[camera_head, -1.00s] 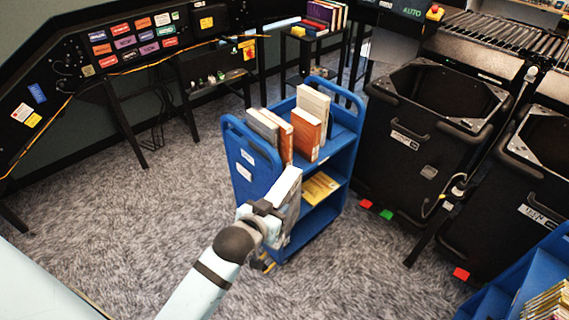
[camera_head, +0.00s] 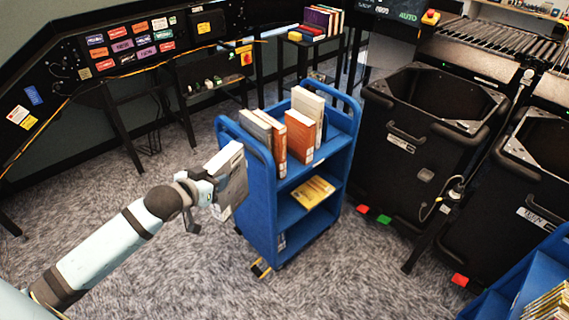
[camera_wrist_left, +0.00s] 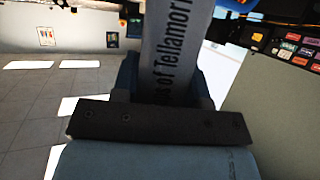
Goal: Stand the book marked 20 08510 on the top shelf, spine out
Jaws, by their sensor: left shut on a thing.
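A grey book with white page edges (camera_head: 228,180) is held upright and slightly tilted in my left gripper (camera_head: 208,190), in the air to the left of the blue cart. I cannot read the number 20 08510. The blue cart's top shelf (camera_head: 332,145) holds several upright white, grey and orange books (camera_head: 300,135) with some bare shelf at the front right. My right gripper is not in view.
A yellow book (camera_head: 313,192) lies on the cart's middle shelf. The cart's left end panel (camera_head: 238,150) stands between the held book and the shelf. Black bins (camera_head: 415,140) stand right of the cart. Carpet (camera_head: 170,265) is free in front.

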